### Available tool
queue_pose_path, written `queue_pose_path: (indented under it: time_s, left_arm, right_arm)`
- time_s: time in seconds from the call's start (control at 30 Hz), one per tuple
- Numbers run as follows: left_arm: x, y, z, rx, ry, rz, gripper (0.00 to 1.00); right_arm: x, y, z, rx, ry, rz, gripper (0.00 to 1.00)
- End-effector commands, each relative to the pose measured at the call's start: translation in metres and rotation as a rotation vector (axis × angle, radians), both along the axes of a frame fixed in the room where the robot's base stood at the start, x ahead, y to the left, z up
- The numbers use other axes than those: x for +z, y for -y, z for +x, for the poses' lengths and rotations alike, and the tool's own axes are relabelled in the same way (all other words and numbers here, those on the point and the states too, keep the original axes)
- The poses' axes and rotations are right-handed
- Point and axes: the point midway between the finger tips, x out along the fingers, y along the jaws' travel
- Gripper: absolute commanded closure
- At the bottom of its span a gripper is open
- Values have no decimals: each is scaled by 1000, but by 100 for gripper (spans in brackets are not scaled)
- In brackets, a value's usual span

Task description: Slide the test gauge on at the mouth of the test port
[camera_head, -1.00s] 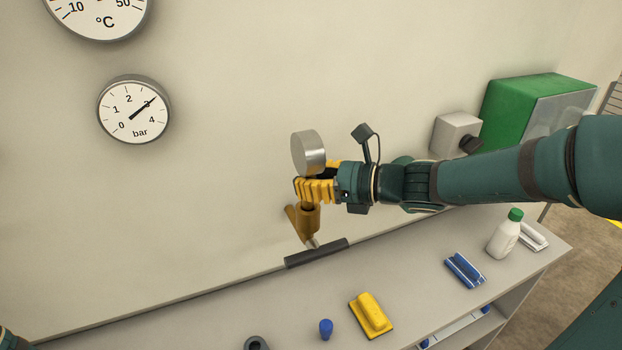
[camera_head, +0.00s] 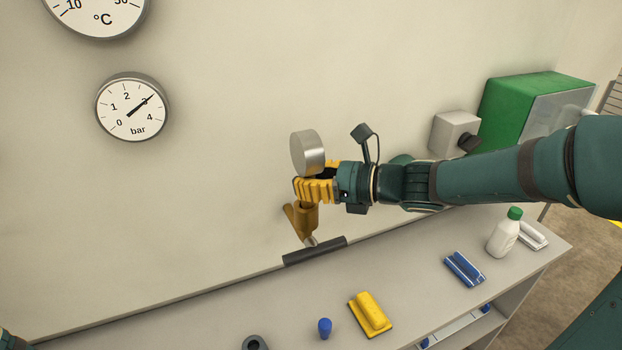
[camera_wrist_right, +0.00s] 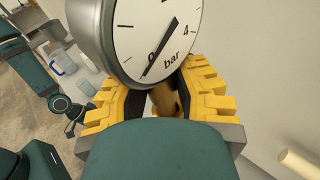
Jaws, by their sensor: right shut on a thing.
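The test gauge (camera_head: 308,152) is a round silver-cased dial, seen edge-on above my right gripper in the head view. In the right wrist view the gauge (camera_wrist_right: 158,40) shows its white face, marked bar. My right gripper (camera_head: 314,189) has its yellow fingers shut on the gauge's stem, which they mostly hide. A brass fitting (camera_head: 304,221) with a side branch, apparently the test port, is directly below the fingers. Its lower end is silver, near the wall. I cannot tell whether stem and fitting touch; the fingers hide the mouth.
A dark bar (camera_head: 315,251) lies at the bench's back edge below the fitting. A grey box (camera_head: 454,133) and green box (camera_head: 510,110) are beyond my right arm.

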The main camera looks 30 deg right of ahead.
Motion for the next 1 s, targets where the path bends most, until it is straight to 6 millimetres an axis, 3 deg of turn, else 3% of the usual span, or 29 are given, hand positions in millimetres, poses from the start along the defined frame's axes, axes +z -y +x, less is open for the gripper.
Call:
queue_pose_path:
  time_s: [0.03, 1.0]
  left_arm:
    - [-11, -3, -4, 4, -20, 5, 43]
    - [-6, -4, -4, 7, -21, 6, 43]
  right_arm:
    - [-5, 0, 0, 0, -3, -1, 100]
    - [2, 1, 2, 0, -4, -3, 100]
